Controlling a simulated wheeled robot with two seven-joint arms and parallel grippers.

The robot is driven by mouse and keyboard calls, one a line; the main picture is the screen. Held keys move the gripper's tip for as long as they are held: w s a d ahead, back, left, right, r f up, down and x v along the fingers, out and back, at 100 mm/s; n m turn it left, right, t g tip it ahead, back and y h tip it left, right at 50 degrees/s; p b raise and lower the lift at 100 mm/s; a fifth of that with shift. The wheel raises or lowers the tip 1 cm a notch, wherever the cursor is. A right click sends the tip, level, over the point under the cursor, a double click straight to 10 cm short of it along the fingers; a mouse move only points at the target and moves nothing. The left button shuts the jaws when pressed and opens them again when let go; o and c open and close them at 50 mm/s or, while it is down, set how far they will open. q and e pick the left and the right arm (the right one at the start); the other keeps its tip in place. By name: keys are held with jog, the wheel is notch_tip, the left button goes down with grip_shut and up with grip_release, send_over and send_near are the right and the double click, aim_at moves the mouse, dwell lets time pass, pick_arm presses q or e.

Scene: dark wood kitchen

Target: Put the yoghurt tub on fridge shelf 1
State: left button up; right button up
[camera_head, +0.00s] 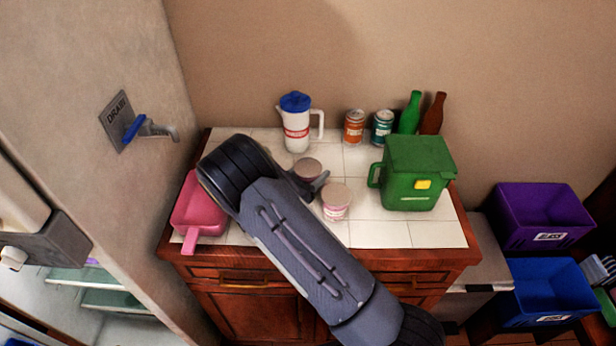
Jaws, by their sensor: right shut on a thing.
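Two small pink yoghurt tubs with greyish-brown lids are at the middle of the white-tiled counter. The farther yoghurt tub (307,169) is at my right gripper (312,184), which is shut on it; my wrist partly hides this tub. I cannot tell whether it is lifted off the tiles. The nearer yoghurt tub (336,203) stands upright just to the right and in front. Pale glass fridge shelves (100,277) show at the lower left, partly cut off; I cannot tell which is shelf 1. My left gripper is not in view.
A pink scoop-like container (201,209) lies at the left of the counter (380,233). A white jug (296,128), two cans (354,127) and two bottles (411,113) stand behind. A green lidded container (418,175) stands right. A drain tap (150,129) juts from the left wall.

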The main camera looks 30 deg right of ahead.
jog(key=shift+c, duration=0.8)
jog(key=shift+r, duration=0.1)
